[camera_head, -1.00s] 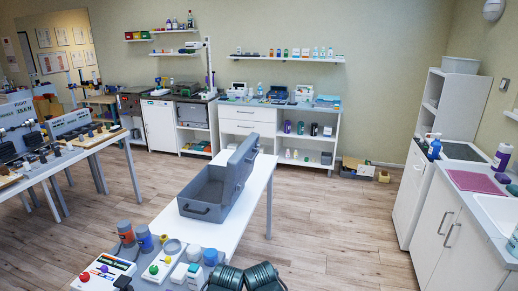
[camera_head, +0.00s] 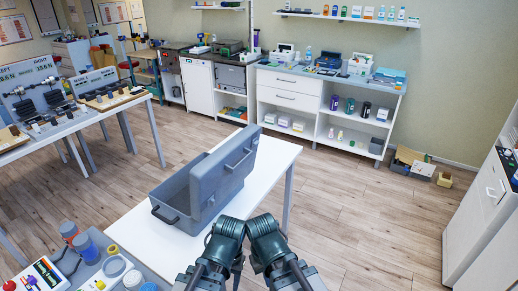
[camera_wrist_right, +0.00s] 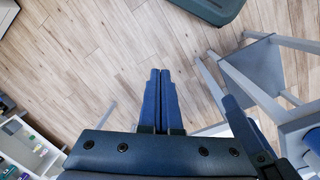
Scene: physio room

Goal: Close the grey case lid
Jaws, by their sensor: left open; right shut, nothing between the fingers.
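The grey case (camera_head: 180,207) sits on the white table with its lid (camera_head: 240,160) standing up, open, along the right side of the base. My right gripper is shut and empty in the right wrist view (camera_wrist_right: 164,100), over the floor. The case cannot be made out in that view.
The white table (camera_head: 270,152) has free room behind the case. A grey tray-like surface with bottles (camera_head: 88,248) and a control box is at the lower left. A bench with dark equipment (camera_head: 70,125) stands at the left.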

